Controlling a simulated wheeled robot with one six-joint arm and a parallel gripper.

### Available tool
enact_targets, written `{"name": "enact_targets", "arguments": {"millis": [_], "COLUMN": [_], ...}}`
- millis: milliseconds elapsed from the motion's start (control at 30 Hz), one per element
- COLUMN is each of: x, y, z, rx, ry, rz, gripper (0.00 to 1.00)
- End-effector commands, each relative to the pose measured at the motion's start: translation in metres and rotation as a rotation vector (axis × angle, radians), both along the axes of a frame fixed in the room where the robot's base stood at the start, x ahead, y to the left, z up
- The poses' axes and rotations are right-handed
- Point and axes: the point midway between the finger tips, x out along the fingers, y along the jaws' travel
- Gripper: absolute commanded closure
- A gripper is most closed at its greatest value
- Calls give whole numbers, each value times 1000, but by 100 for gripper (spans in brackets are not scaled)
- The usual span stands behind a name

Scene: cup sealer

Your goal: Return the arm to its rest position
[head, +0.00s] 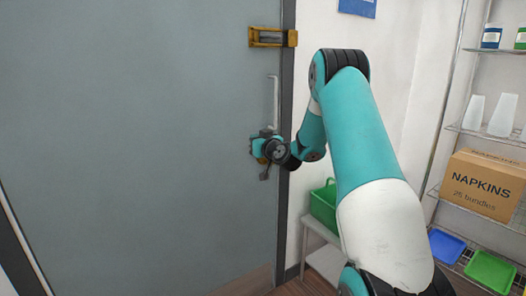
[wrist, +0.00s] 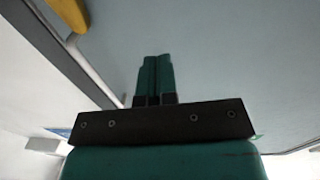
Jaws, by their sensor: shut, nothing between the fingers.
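My gripper (head: 256,145) is at the end of my teal and white arm, which reaches forward from the lower right in the head view. It is in front of the right edge of a grey door (head: 130,140), just below the lower end of a vertical bar handle (head: 273,97). In the wrist view my gripper's two teal fingers (wrist: 153,78) are together with nothing between them, pointing toward the grey door surface (wrist: 230,60). I cannot tell whether the fingers touch the door. Part of the door edge is hidden behind my wrist.
A brass latch (head: 268,38) sits high on the door edge. At right, a wire shelf (head: 443,190) holds a napkins box (head: 484,185), white cups (head: 503,115), and blue (head: 446,245) and green trays (head: 490,271). A green crate (head: 324,205) stands on a low table behind my arm.

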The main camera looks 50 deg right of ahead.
Motion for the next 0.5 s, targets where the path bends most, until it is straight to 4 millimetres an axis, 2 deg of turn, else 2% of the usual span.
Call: {"name": "enact_targets", "arguments": {"millis": [100, 200, 500], "x": [-20, -30, -35], "y": [2, 4, 8], "z": [-4, -3, -1], "rx": [2, 2, 2], "ry": [1, 1, 1], "rz": [-2, -1, 3], "gripper": [100, 100, 100]}}
